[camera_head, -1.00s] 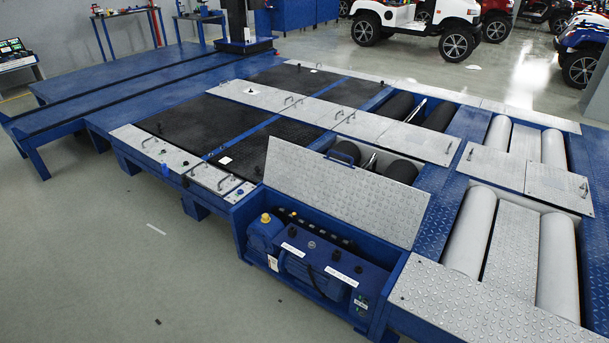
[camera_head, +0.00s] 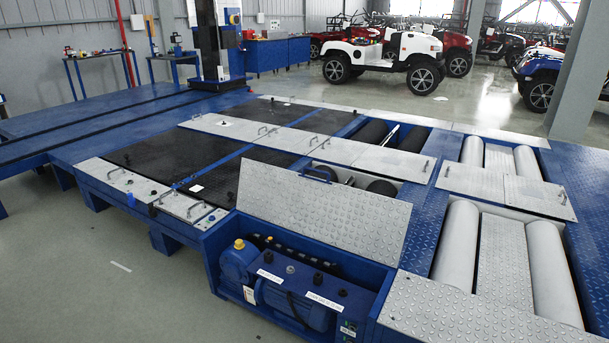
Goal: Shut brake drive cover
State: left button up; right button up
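The brake drive cover (camera_head: 325,208) is a grey tread-plate lid. It stands raised and tilted at the back of an open blue housing (camera_head: 207,250), with a blue handle (camera_head: 318,173) at its upper edge. The housing holds a blue motor and pump unit (camera_head: 295,302) with a yellow cap and white labels. Neither of my grippers is in view.
Grey rollers (camera_head: 455,247) and a tread-plate panel (camera_head: 470,310) lie to the right of the housing. Black deck plates (camera_head: 165,158) lie behind and left. White and red vehicles stand at the back.

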aim_at(374, 226)
jog(key=u, duration=0.7)
jog(key=i+u, duration=0.1)
jog(key=u, duration=1.35)
jog(key=l+u, duration=0.15)
jog(key=u, duration=0.55)
jog(key=l+u, duration=0.1)
jog(key=u, duration=0.6)
jog(key=l+u, duration=0.15)
jog(key=u, duration=0.6)
jog(key=l+u, duration=0.1)
jog(key=u, duration=1.3)
jog(key=k+l+u, duration=0.2)
jog(key=k+u, duration=0.25)
jog(key=k+z, duration=0.2)
jog(key=z, duration=0.15)
jog(key=k+z, duration=0.35)
jog(key=k+l+z, duration=0.1)
jog(key=z, duration=0.75)
jog(key=k+z, duration=0.1)
jog(key=z, duration=0.35)
jog(key=l+z, duration=0.1)
jog(key=z, duration=0.85)
jog(key=l+z, duration=0.15)
jog(key=z, duration=0.3)
jog(key=l+z, duration=0.1)
jog(key=z, duration=0.35)
jog(key=k, duration=0.05)
